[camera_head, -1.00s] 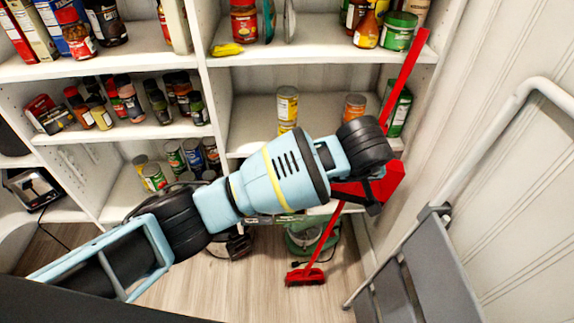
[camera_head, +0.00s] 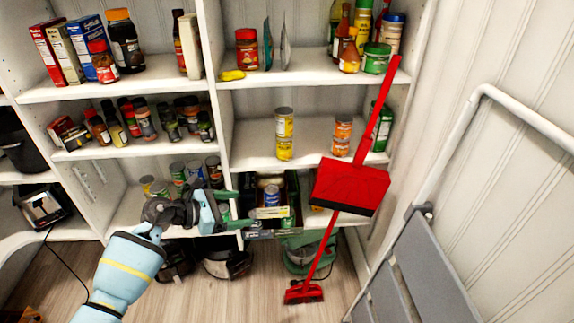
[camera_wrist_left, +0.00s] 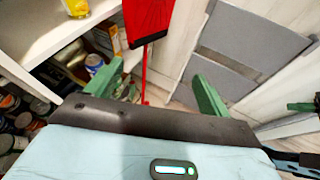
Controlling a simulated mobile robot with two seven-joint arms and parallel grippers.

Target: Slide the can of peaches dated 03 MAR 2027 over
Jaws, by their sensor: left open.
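Two stacked pairs of cans stand on the right middle shelf: yellow cans (camera_head: 285,148) and, to their right, orange-labelled cans (camera_head: 343,129). Labels and dates are too small to read, so I cannot tell which is the named peach can. My left gripper (camera_head: 245,209) is open and empty, below and left of these cans, by the lower shelf. Its green fingers are spread in the left wrist view (camera_wrist_left: 158,72). A yellow can (camera_wrist_left: 75,7) shows at the top left there. A green and dark piece at that view's right edge may be my right gripper; its state is unclear.
A red dustpan (camera_head: 349,187) with long handle stands before the right shelf. A crate with a blue can (camera_head: 271,195) sits low, near my left fingers. A grey folding step (camera_head: 425,270) leans at right. Spice jars (camera_head: 140,118) fill the left middle shelf.

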